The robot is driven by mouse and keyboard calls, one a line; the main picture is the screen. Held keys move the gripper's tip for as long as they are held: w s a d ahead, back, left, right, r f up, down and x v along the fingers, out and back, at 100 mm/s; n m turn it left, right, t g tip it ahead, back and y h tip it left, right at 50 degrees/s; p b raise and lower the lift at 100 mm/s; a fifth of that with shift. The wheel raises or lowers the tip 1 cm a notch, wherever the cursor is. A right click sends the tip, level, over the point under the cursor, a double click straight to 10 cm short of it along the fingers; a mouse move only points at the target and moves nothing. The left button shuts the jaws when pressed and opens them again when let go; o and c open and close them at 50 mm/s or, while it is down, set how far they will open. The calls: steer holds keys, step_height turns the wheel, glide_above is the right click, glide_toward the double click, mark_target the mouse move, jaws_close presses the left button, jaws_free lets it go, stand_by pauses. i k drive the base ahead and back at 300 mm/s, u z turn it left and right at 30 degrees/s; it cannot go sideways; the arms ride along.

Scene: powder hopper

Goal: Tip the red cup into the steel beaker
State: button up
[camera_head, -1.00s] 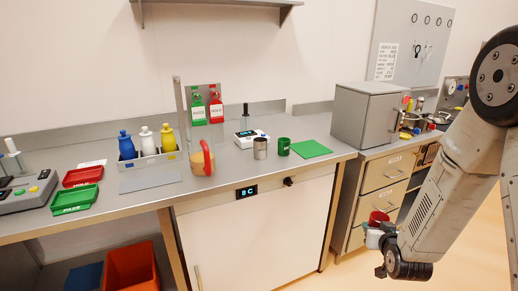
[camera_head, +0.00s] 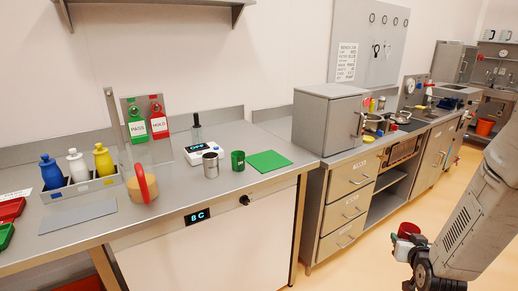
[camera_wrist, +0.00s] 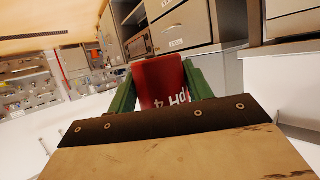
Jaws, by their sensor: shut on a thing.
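The red cup (camera_wrist: 160,82), with white "pH 4" lettering, is between the two green fingers of my gripper (camera_wrist: 158,88) in the wrist view, which are shut on it. In the head view the red cup (camera_head: 408,229) shows at the lower right, beside my gripper, out over the floor and away from the counter. What is inside the cup is hidden. The steel beaker (camera_head: 211,164) stands upright on the counter, between the scale and a green cup. My gripper is well to the right of the beaker.
A green cup (camera_head: 238,161) stands just right of the beaker, with a green mat (camera_head: 270,161) beyond it. A scale (camera_head: 203,153) is behind the beaker. A yellowish jar with a red handle (camera_head: 142,186) stands left. A grey cabinet (camera_head: 328,120) is at the right.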

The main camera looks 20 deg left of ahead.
mark_target(210, 160)
steer(key=u, duration=0.05)
steer(key=i, duration=0.85)
steer(key=u, duration=0.5)
